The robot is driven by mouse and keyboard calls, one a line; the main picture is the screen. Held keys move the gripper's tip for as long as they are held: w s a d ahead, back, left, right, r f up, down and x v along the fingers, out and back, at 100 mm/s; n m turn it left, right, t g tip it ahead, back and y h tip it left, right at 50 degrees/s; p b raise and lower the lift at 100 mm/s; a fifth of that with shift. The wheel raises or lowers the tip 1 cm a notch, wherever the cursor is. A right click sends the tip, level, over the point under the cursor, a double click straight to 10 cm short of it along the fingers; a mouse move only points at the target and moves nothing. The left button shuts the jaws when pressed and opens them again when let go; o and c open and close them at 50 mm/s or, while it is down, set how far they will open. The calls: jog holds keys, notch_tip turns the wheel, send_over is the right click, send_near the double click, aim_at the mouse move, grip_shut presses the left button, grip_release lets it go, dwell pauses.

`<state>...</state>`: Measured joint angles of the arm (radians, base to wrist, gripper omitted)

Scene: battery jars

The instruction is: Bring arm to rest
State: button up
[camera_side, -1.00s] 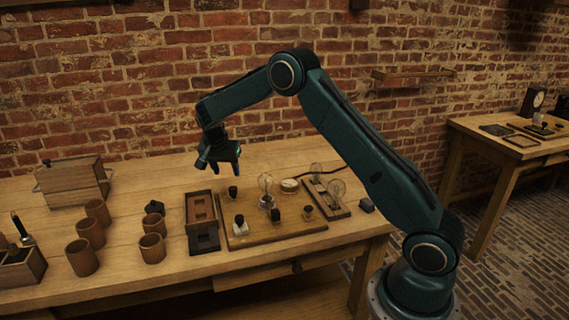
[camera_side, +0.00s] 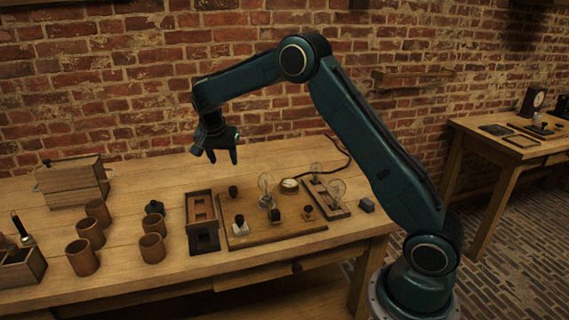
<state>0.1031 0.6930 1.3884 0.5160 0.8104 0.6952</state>
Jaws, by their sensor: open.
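My gripper (camera_side: 222,160) hangs in the air above the wooden bench, with its fingers pointing down. It is open, and I see nothing between its fingers. It is above and behind the dark wooden rack (camera_side: 203,222) and the board (camera_side: 250,235) with bulbs and small parts. My arm is bent at a high elbow and reaches left from its base at the right.
Several brown jars (camera_side: 98,212) stand on the left of the bench. A wooden box (camera_side: 70,182) is behind them, and a tool box (camera_side: 20,267) is at the left edge. A glass bulb (camera_side: 265,186) stands up from the board. The back of the bench (camera_side: 150,180) is clear.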

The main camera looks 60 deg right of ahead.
jog(key=s+a+r+n+t+y, duration=0.1)
jog(key=s+a+r+n, duration=0.25)
jog(key=s+r, duration=0.5)
jog(key=s+a+r+n+t+y, duration=0.1)
jog(key=s+a+r+n, duration=0.2)
jog(key=s+a+r, duration=0.35)
jog(key=s+a+f+n+t+y, duration=0.1)
jog(key=s+a+n, duration=0.1)
jog(key=s, duration=0.9)
jog(key=s+a+f+n+t+y, duration=0.1)
jog(key=s+a+n, duration=0.2)
jog(key=s, duration=0.9)
jog(key=shift+a+n, duration=0.35)
jog(key=shift+n, duration=0.9)
